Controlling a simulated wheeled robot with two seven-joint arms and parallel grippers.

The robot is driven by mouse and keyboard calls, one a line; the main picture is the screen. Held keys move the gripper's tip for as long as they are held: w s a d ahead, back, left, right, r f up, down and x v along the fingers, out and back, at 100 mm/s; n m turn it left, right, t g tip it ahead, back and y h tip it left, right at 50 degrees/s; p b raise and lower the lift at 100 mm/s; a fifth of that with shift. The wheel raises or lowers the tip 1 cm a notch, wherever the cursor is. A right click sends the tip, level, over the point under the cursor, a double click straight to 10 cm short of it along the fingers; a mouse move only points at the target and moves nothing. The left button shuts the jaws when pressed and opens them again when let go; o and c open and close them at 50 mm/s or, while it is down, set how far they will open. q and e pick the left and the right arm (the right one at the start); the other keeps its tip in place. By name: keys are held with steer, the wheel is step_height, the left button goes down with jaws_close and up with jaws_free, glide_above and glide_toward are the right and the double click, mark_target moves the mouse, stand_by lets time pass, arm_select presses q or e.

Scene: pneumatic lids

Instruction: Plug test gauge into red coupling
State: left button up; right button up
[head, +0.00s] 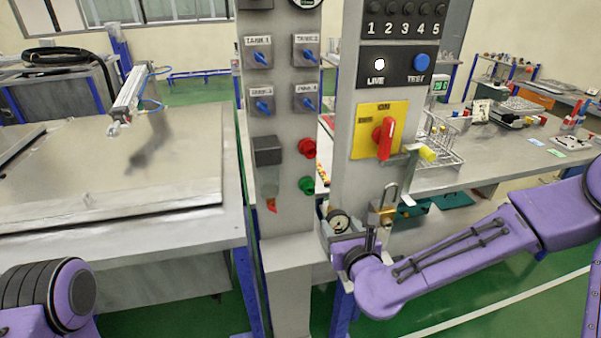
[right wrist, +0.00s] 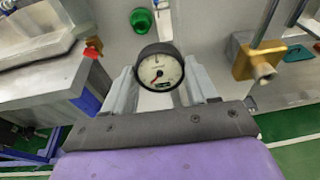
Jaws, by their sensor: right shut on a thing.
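The test gauge (head: 340,222) has a round white dial with a black rim. My right gripper (head: 352,240) is shut on it, and in the right wrist view the gauge (right wrist: 160,70) sits between the two grey fingers. The red coupling (head: 307,148) is on the grey column, above the green coupling (head: 307,185). The gauge is below and to the right of both couplings and apart from them. The green coupling (right wrist: 141,20) also shows in the right wrist view; the red one does not. My left gripper is not in view; only a purple arm part shows at lower left.
A brass padlock (head: 381,214) hangs beside my right gripper, below the yellow panel with a red rotary handle (head: 384,137). Blue valve knobs (head: 261,57) stand out on the column. A metal table (head: 120,235) is at left, and a bench with a wire rack (head: 440,150) at right.

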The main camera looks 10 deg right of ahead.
step_height(320, 180, up, 11)
steer(key=a+t+p, duration=0.2)
steer(key=t+p, duration=0.1)
steer(key=p, duration=0.1)
arm_select(q)
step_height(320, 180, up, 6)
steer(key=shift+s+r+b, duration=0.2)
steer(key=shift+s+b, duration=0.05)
steer(key=shift+b, duration=0.05)
arm_select(e)
steer(key=shift+y, duration=0.4)
steer(key=w, duration=0.3)
steer(key=w+f, duration=0.1)
steer(key=w, duration=0.1)
steer(key=shift+w+a, duration=0.15)
steer(key=shift+a, duration=0.2)
arm_select(q)
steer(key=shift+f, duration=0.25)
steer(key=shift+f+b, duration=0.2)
steer(key=shift+b, duration=0.2)
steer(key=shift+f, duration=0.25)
